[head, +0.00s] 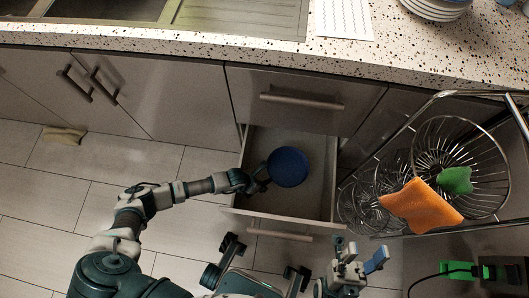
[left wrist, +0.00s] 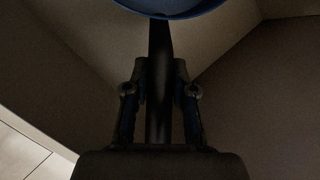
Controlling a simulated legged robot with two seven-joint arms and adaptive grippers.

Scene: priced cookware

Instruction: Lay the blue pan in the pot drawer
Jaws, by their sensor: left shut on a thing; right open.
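The blue pan (head: 288,167) is inside the open pot drawer (head: 312,190), near the drawer's left side and towards the back. My left gripper (head: 258,180) reaches over the drawer's left side and is shut on the pan's handle. In the left wrist view the dark handle (left wrist: 160,85) runs between the fingers, and the pan's blue edge (left wrist: 172,8) shows at the top. I cannot tell whether the pan touches the drawer floor. My right gripper (head: 361,262) is open and empty, outside the drawer, to the right of its front.
A wire rack (head: 440,95) with baskets, an orange cloth (head: 420,204) and a green cloth (head: 455,180) stands to the right of the drawer. The speckled counter (head: 220,48) and a closed drawer (head: 300,90) are above. The drawer's right part is bare. A beige item (head: 64,135) lies on the floor.

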